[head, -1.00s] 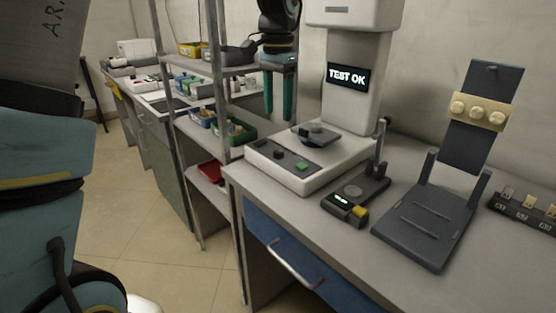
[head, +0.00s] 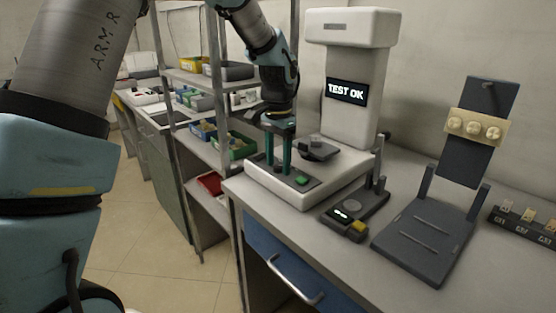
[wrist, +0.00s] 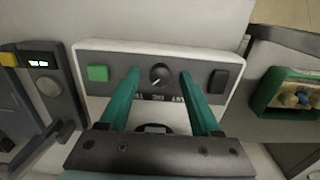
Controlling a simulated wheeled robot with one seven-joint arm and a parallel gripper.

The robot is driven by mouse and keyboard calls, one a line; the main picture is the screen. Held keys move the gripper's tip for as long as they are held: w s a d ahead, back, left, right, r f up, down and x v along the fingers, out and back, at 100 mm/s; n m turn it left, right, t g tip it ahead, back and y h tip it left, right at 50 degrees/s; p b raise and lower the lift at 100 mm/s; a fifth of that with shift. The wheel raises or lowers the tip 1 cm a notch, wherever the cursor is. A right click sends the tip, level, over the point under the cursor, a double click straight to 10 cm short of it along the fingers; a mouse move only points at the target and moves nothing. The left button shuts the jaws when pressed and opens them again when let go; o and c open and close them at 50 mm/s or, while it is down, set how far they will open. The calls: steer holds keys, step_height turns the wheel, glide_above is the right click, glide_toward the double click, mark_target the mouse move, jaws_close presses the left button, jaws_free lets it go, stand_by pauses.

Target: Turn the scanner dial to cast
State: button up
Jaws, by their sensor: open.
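The scanner (head: 352,110) is a white machine on the bench, and its screen (head: 346,92) reads TEST OK. Its dark front panel carries a small black dial (wrist: 160,75) with a pale pointer mark, partly upside-down lettering below it, a green button (wrist: 97,73) and a black switch (wrist: 218,81). My gripper (head: 278,170) is open and points down over the panel. In the wrist view its two teal fingers (wrist: 159,78) appear on either side of the dial, with gaps and no visible contact. In the head view the fingers hide the dial.
A small dark device (head: 345,221) with a yellow button stands right of the scanner. Shelves with bins (head: 236,146) stand left.

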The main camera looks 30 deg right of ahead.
jaws_close()
stand_by(0.4)
steer(key=shift+r, duration=0.1)
steer(key=n+p, duration=0.1)
steer(key=n, duration=0.3)
steer(key=shift+n+p, duration=0.3)
steer(key=shift+p, duration=0.05)
steer(key=n+p, duration=0.1)
steer(key=n, duration=0.3)
steer(key=shift+n, duration=0.3)
steer(key=n+p, duration=0.2)
steer(key=n, duration=0.2)
steer(key=shift+n, duration=0.3)
steer(key=shift+n+p, duration=1.05)
steer(key=shift+n, duration=1.05)
